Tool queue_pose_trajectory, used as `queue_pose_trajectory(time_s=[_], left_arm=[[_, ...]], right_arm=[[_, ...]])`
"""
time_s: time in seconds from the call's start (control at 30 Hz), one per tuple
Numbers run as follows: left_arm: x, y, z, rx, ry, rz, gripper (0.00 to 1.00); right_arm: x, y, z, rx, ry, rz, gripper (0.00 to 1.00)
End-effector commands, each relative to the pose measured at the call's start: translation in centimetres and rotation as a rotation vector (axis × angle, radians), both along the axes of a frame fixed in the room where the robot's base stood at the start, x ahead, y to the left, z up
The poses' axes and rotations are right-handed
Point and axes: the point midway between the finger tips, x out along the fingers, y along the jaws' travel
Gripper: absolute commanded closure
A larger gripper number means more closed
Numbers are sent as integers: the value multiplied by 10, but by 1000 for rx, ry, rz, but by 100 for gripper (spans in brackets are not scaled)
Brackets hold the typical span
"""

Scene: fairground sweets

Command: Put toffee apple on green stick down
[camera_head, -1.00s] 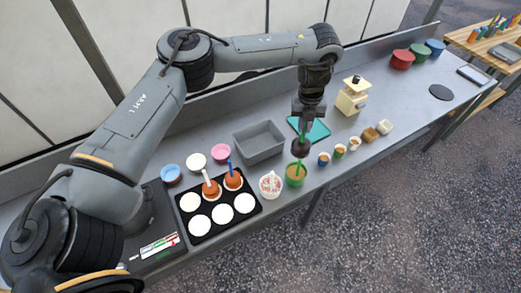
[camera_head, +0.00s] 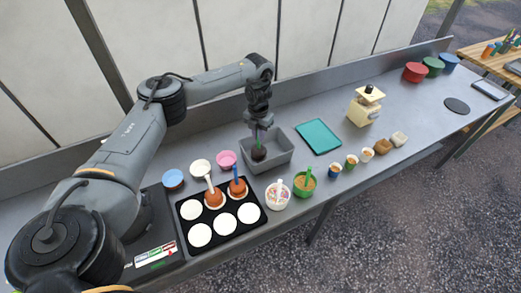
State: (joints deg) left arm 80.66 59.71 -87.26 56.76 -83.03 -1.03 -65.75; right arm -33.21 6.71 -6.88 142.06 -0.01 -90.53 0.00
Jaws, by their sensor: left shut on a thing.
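My left gripper (camera_head: 260,126) is shut on the green stick, of which only a little shows between the fingers. The dark brown toffee apple (camera_head: 258,153) hangs below it, stick up. The apple is in front of or within the opening of the grey bin (camera_head: 284,160); I cannot tell whether it touches the bin. A black tray (camera_head: 215,224) has white round places. Two orange-brown apples stand in its back row, one with a white stick (camera_head: 214,199) and one with a blue stick (camera_head: 238,188). My right gripper is not in view.
Blue (camera_head: 173,178), white (camera_head: 200,166) and pink (camera_head: 227,158) bowls stand behind the tray. A sprinkle cup (camera_head: 277,196) and green cup (camera_head: 304,186) stand to its right. A teal mat (camera_head: 318,136) lies empty. A cream device (camera_head: 365,107) stands beyond.

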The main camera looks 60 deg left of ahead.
Motion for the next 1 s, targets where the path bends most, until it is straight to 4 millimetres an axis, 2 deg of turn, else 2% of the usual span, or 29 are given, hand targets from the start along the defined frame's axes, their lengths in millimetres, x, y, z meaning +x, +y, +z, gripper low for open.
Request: queue_pose_trajectory(time_s=[0.03,0.37,0.6,1.0], left_arm=[[0,0,-10,0,1,1,100],[1,-1,-28,0,0,0,100],[1,-1,-55,0,0,0,100],[1,-1,-61,0,-1,0,100]], right_arm=[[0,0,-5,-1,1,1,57],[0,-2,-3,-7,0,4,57],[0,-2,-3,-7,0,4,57],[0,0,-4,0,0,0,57]])
